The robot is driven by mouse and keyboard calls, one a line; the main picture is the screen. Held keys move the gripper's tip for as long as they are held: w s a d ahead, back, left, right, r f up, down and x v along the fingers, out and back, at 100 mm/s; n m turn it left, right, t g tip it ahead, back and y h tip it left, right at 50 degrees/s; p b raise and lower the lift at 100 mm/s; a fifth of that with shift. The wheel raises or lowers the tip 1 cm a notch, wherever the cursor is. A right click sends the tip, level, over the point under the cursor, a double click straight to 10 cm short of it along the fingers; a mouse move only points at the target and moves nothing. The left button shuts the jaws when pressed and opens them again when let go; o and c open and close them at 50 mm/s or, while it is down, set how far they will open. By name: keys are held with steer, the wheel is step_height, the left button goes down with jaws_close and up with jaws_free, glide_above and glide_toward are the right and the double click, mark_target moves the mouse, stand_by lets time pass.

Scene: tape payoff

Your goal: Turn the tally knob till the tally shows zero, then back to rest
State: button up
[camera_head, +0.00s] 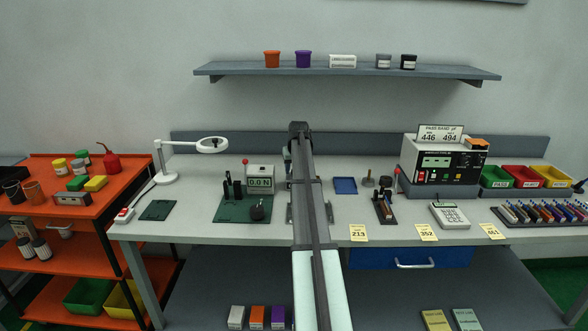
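No part is clearly recognisable as the tally or its knob. A grey box (260,178) on a green base (232,214) at centre left has a display that seems to read "0.0 N"; a dark round knob-like part (257,212) sits in front of it. My arm runs up the middle of the picture, over the bench. My gripper cannot be made out, and the arm hides the bench behind it, where only edges of a grey metal fixture (330,212) show.
The grey bench (380,231) carries a white magnifier lamp (166,178), a blue tray (345,185), a dark stand (384,209), a keypad device (450,215), a bench instrument (445,160), coloured bins (525,177) and a marker rack (543,212). A shelf (345,71) hangs above.

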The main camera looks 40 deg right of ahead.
steer(key=shift+c, duration=0.2)
jaws_close()
steer(key=shift+n, duration=0.3)
steer(key=shift+d+n+t+y, duration=0.15)
steer(key=shift+n+y, duration=0.3)
steer(key=shift+n, duration=0.6)
steer(key=shift+d+n+t+y, duration=0.1)
steer(key=shift+n+t+y, duration=0.25)
steer(key=shift+n, duration=0.7)
